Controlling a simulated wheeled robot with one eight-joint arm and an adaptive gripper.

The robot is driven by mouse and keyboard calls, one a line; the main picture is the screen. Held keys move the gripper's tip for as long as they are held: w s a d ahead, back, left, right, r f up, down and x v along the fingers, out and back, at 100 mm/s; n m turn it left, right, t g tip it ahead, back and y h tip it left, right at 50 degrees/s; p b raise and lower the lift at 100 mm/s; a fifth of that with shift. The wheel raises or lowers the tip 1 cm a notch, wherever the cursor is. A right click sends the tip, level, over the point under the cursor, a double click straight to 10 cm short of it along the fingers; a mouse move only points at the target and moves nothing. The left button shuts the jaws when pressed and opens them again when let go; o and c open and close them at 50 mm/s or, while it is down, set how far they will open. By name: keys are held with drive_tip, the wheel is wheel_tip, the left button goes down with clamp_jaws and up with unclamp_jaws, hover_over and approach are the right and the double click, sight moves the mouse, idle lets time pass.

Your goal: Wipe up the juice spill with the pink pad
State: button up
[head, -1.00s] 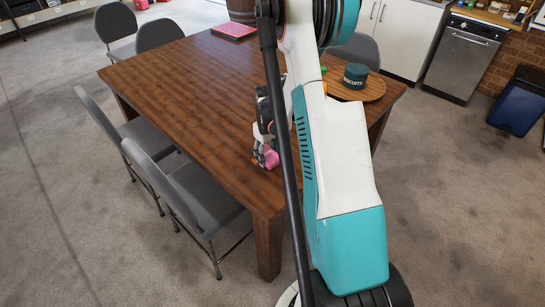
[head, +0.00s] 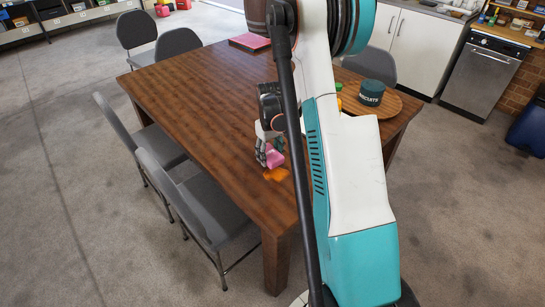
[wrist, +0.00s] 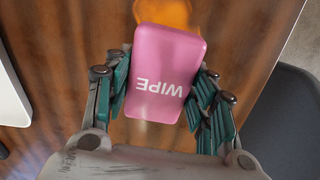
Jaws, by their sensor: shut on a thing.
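The pink pad (wrist: 164,72), lettered "WIPE", is held between the fingers of my gripper (wrist: 160,90) in the wrist view. In the head view my gripper (head: 268,154) is shut on the pad (head: 275,158) low over the wooden table (head: 200,95), near its front edge. I cannot tell whether the pad touches the tabletop. The orange juice spill (head: 276,174) lies on the table just in front of the pad. In the wrist view the spill (wrist: 168,12) shows beyond the pad's far end, partly hidden by it.
A round wooden board (head: 398,106) with a dark green biscuit tin (head: 372,93) stands on the table's right, partly behind my arm. A pink-topped flat item (head: 250,42) and a barrel (head: 256,15) are at the far end. Grey chairs (head: 185,195) line the left side.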

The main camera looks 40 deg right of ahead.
drive_tip(key=shift+s+r+p, duration=0.1)
drive_tip(key=shift+r+p, duration=0.8)
drive_tip(key=shift+r, duration=1)
